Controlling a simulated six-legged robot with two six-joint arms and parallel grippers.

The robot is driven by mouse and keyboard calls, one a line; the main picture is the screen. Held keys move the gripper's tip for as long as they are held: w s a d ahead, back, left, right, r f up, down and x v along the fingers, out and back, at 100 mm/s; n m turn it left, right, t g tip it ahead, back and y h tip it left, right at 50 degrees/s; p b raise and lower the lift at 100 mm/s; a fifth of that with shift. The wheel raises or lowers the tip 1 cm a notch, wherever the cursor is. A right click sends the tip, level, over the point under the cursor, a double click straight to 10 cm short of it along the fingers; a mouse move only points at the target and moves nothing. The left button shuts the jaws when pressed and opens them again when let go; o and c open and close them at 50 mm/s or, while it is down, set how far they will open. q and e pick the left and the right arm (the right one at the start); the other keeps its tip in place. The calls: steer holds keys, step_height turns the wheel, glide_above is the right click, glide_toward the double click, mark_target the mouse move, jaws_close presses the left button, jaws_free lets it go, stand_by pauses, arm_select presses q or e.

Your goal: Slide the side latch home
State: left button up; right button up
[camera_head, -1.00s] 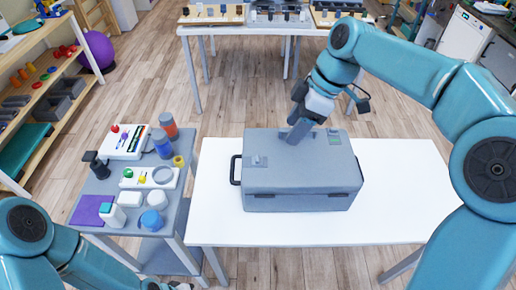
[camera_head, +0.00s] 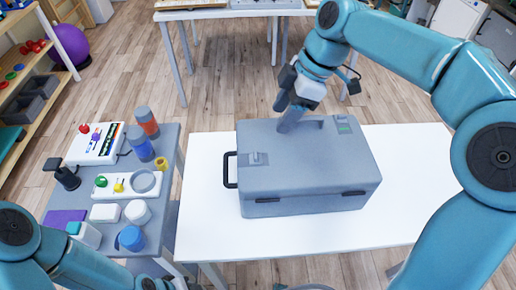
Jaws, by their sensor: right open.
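A grey case (camera_head: 305,165) lies closed on a white table (camera_head: 300,245), with a dark handle on its left side. A small grey latch (camera_head: 254,159) sits at the left of its top, and a piece with a green mark (camera_head: 343,126) at the back right. Which of these is the side latch, I cannot tell. My right gripper (camera_head: 285,122) is open, pointing down at the back edge of the case top, beside a raised grey handle. Whether it touches is unclear. My left arm enters at the lower left; its gripper is out of view.
A grey side table (camera_head: 190,190) at left holds a white box with a red button (camera_head: 95,143), bottles, a blue-lidded jar (camera_head: 132,238) and other small items. Shelves and a purple ball (camera_head: 70,48) stand farther left. White table is bare right of the case.

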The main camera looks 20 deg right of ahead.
mark_target(257, 155)
steer(key=x, duration=1.2)
steer(key=shift+f, duration=0.25)
steer(key=shift+w+a+f, duration=0.2)
steer(key=shift+a+f, duration=0.15)
steer(key=shift+f, duration=0.1)
steer(key=shift+s+d, duration=0.1)
steer(key=shift+c, duration=0.3)
